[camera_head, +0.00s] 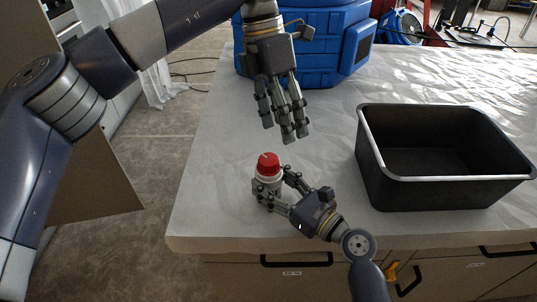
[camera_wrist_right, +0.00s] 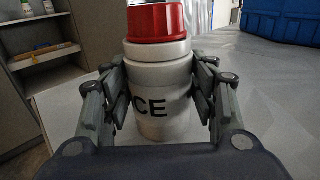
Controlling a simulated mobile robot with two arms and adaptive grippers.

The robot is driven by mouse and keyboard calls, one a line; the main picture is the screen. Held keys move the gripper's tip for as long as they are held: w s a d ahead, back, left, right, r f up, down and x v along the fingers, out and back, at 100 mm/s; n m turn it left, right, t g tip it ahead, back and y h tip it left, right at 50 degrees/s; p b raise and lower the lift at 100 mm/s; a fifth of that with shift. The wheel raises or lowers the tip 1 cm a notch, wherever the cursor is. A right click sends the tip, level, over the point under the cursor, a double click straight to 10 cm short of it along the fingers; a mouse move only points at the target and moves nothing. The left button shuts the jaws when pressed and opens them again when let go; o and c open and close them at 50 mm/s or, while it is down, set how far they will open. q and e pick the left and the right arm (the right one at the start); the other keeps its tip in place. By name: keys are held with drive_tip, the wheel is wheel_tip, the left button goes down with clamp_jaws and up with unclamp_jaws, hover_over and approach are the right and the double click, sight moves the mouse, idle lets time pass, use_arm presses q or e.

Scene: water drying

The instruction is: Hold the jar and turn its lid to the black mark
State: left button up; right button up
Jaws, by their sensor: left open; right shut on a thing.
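The jar (camera_head: 262,186) is white with a red lid (camera_head: 268,163) and stands upright near the front left of the table. In the right wrist view the white jar (camera_wrist_right: 160,95) shows black letters "CE", and its red lid (camera_wrist_right: 160,22) sits on top. My right gripper (camera_head: 275,187) is shut on the jar's body, with fingers on both sides. My left gripper (camera_head: 290,138) is open and empty, pointing down above and slightly behind the lid, apart from it. A small light line shows on the lid top. I cannot make out a black mark.
A black bin (camera_head: 440,180) with a light rim stands on the right of the covered table (camera_head: 225,150). A large blue case (camera_head: 335,50) is at the back, behind my left gripper. The table left of the jar is clear, close to its left edge.

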sight(268, 159)
use_arm(q)
drive_tip(key=a+f+n, duration=0.1)
drive_tip(key=f, duration=0.2)
drive_tip(key=w+f+n+t+y, duration=0.1)
drive_tip(key=f, duration=0.3)
drive_tip(key=a+f+n+t+y, duration=0.1)
drive_tip(key=f, duration=0.3)
drive_tip(key=shift+w+a+n, duration=0.3)
drive_tip(key=c, duration=1.1)
